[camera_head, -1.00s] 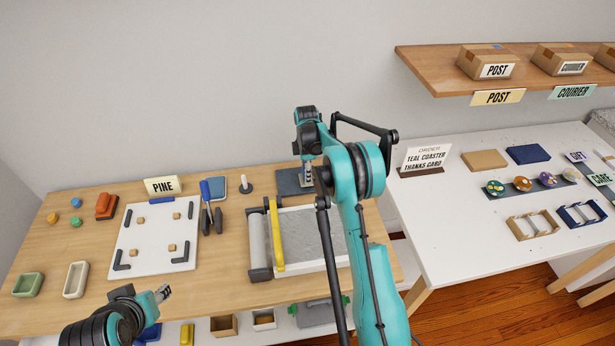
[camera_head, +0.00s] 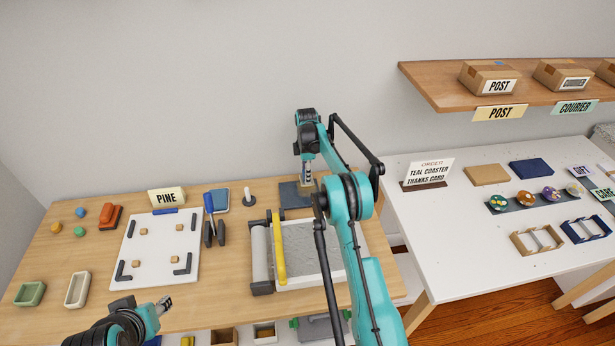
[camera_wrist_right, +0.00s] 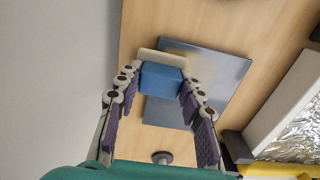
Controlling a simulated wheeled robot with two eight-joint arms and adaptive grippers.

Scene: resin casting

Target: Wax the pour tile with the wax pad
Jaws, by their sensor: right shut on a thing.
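My right gripper (camera_head: 306,182) is shut on the wax pad, a blue block (camera_wrist_right: 161,78) with a cream strip (camera_wrist_right: 162,58) along its far side. The fingers grip the block from both sides in the right wrist view. A dark slate-blue tile (camera_head: 289,201), apparently the pour tile, lies on the wooden table beneath the pad; it also shows in the right wrist view (camera_wrist_right: 222,70). Whether pad and tile touch is unclear. My left gripper (camera_head: 165,304) is over the table's front left, apparently empty; its jaw opening is too small to tell.
A grey peg (camera_head: 248,196) stands left of the tile. In front lies a foil-lined tray (camera_head: 308,281) with a yellow bar (camera_head: 279,250). A white board (camera_head: 159,272) with small cubes is left. A white table (camera_head: 450,232) stands right.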

